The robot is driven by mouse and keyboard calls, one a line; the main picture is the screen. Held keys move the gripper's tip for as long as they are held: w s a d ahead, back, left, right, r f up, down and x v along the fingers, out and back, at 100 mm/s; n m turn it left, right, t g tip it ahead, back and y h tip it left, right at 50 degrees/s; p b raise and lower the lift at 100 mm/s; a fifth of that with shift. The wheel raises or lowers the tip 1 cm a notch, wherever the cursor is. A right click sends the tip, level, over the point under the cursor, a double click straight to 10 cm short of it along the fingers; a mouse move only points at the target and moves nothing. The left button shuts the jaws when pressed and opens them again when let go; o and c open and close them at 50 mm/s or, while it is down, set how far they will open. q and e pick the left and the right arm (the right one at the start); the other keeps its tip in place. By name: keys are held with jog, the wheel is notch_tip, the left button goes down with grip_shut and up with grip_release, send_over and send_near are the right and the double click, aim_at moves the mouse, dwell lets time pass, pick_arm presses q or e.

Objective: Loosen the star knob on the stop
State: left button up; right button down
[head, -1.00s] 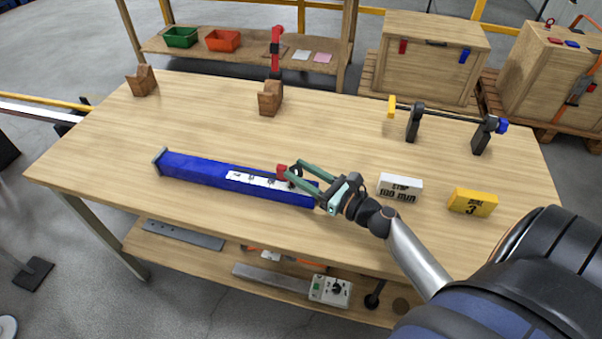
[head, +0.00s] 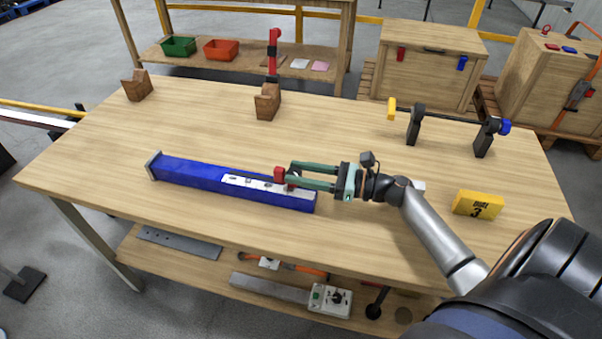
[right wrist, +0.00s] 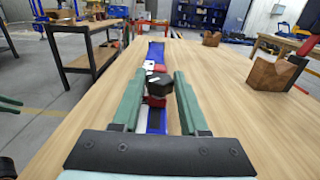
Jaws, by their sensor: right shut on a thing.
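A long blue beam (head: 190,173) with a white scale strip lies on the table. A red stop (head: 280,175) sits on it toward its right end, with a dark star knob (head: 292,179) on its right side. My right gripper (head: 291,174) reaches in from the right, its green fingers shut on the star knob. In the right wrist view the black knob (right wrist: 160,83) lies between the fingertips, with part of the red stop (right wrist: 155,101) visible below. The fingers partly hide the knob in the head view. My left gripper is not in view.
Wooden V-blocks (head: 267,101) and a bar on black stands (head: 415,124) are at the back.

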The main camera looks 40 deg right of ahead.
jog(key=shift+c, duration=2.1)
grip_release()
jog(key=v, duration=1.2)
jog(key=shift+s+d+b, duration=0.15)
jog(key=shift+s+b, duration=0.05)
jog(key=shift+b, duration=0.2)
